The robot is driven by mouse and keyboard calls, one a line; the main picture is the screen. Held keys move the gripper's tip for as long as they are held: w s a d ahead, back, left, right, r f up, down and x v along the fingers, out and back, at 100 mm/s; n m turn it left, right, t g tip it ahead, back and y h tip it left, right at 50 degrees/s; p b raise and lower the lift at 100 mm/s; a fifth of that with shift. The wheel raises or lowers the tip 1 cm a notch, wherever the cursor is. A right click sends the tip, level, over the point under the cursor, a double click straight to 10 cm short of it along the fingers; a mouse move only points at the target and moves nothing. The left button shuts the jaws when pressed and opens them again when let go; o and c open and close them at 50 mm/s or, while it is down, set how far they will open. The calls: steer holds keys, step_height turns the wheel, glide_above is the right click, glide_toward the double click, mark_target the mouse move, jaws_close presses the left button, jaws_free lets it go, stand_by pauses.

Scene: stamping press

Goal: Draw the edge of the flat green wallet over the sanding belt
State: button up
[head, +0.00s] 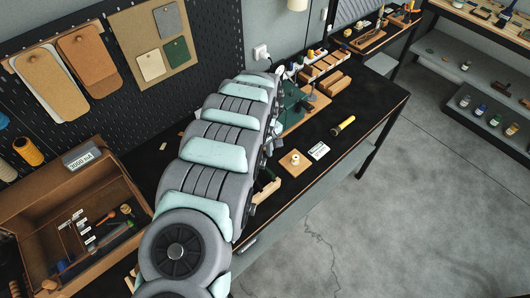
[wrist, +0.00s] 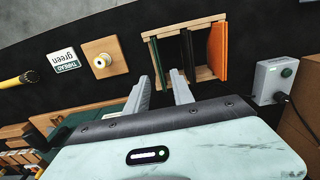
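A wooden rack (wrist: 151,39) in the wrist view holds thin flat pieces standing on edge. I cannot tell whether a finger touches the rack. In the head view my arm hides the gripper, and only part of the rack (head: 266,188) shows. I cannot make out a sanding belt in either view.
A grey box with a green button (wrist: 276,80) and cable stands right of the rack. Left are a thread spool on a wooden block (wrist: 101,61), a "THREAD green" card (wrist: 63,61) and a yellow torch (head: 343,125). A brown tool case (head: 60,205) lies left of my arm.

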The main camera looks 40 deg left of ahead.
mark_target(265, 166)
step_height(265, 166, down, 8)
steer(key=b, duration=0.3)
steer(key=shift+r+b, duration=0.15)
steer(key=shift+b, duration=0.2)
steer(key=shift+c, duration=0.2)
steer(key=shift+w+r, duration=0.1)
steer(key=shift+r, duration=0.1)
steer(key=c, duration=0.3)
jaws_close()
steer(key=shift+r, duration=0.1)
steer(key=shift+r+p, duration=0.55)
steer(key=shift+r+p, duration=1.4)
steer(key=shift+r, duration=2.05)
